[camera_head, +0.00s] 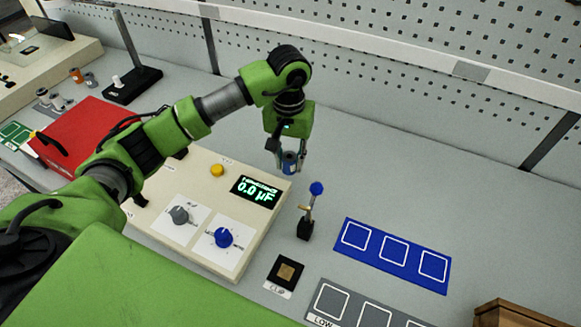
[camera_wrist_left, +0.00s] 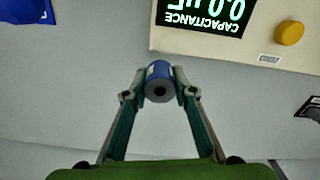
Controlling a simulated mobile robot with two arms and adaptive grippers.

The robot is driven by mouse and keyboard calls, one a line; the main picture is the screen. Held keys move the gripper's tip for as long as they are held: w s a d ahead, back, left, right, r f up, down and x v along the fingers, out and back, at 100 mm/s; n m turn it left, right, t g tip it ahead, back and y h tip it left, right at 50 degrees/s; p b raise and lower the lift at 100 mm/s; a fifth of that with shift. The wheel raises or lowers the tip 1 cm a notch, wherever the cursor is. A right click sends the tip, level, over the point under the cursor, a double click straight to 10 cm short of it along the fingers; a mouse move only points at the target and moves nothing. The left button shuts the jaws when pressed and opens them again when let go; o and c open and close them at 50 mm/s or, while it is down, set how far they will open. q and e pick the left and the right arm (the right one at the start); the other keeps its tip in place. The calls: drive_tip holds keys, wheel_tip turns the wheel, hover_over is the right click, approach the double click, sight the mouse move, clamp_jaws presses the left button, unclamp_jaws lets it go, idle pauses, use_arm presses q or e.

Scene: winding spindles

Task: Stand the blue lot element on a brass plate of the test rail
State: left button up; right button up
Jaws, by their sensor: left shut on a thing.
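The blue lot element (camera_head: 290,161) is a small blue cylinder between the fingers of my left gripper (camera_head: 287,165), held above the grey bench beside the meter's right edge. In the left wrist view the blue element (camera_wrist_left: 158,78) shows its end with a dark central hole, and the fingers of my left gripper (camera_wrist_left: 159,92) are shut on its sides. No longer test rail can be made out. My right gripper is not in view.
The cream meter (camera_head: 262,228) reads 0.0 µF. A blue-knobbed lever (camera_head: 316,188) stands on a black base between meter and blue mat (camera_head: 397,278). A grey mat marked LOW (camera_head: 330,305) and a wooden box (camera_head: 515,314) lie in front.

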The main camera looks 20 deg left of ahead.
sight(289, 171)
use_arm(q)
wheel_tip(289, 171, down, 4)
drive_tip(key=shift+r+p, duration=0.1)
drive_tip(key=shift+p, duration=0.5)
drive_tip(key=shift+f+b, duration=0.25)
drive_tip(key=shift+b, duration=0.05)
drive_tip(key=o, duration=1.1)
drive_tip(key=shift+r, duration=0.1)
